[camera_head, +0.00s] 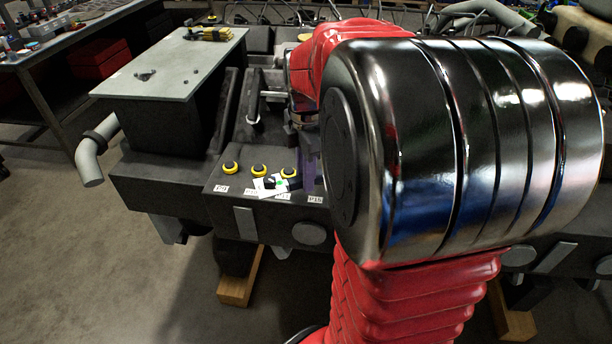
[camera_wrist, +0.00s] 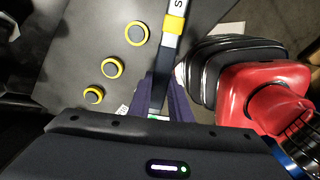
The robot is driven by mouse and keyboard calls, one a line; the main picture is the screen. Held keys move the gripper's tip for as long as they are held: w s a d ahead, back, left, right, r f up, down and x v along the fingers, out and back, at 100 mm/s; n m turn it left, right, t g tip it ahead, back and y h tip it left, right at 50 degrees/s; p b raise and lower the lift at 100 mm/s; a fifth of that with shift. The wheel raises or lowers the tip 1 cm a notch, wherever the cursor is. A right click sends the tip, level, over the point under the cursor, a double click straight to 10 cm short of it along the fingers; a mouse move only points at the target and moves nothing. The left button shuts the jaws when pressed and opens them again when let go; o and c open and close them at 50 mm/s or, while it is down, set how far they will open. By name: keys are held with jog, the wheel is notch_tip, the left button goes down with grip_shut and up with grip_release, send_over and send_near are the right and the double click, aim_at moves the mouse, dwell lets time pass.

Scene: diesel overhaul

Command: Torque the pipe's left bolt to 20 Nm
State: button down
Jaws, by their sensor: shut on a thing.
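My gripper (camera_wrist: 163,92) shows in the wrist view with dark blue fingers closed on a long tool (camera_wrist: 171,50), which looks like a wrench. The tool has a grey and black bar with a yellow band and runs up out of the picture. In the head view my gripper's purple fingers (camera_head: 309,172) show partly at the right end of the labelled block, mostly behind my arm. A curved grey pipe (camera_head: 489,14) is at the top right; I cannot tell whether it is the task's pipe. No left bolt can be made out in either view.
Several yellow-ringed round parts (camera_head: 259,170) stand on the dark labelled block, beside a white card (camera_head: 268,190). A grey-topped table (camera_head: 168,68) carries yellow items (camera_head: 210,33). A bent exhaust pipe (camera_head: 93,155) sticks out left. The floor at the lower left is clear.

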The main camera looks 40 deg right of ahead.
jog(key=shift+w+d+r, duration=0.1)
jog(key=shift+w+d, duration=0.05)
jog(key=shift+w, duration=0.25)
jog(key=shift+w, duration=0.1)
jog(key=shift+w+d+m, duration=0.2)
jog(key=shift+w+m, duration=0.15)
jog(key=shift+m, duration=0.15)
jog(key=shift+w, duration=0.1)
dwell(0.3)
jog(key=shift+w+d+m, duration=0.15)
jog(key=shift+w+m, duration=0.1)
jog(key=shift+m, duration=0.05)
jog(key=shift+w+d, duration=0.15)
jog(key=shift+w, duration=0.05)
jog(key=shift+w+d+m, duration=0.1)
jog(key=shift+w+m, duration=0.1)
jog(key=shift+m, duration=0.1)
dwell(0.5)
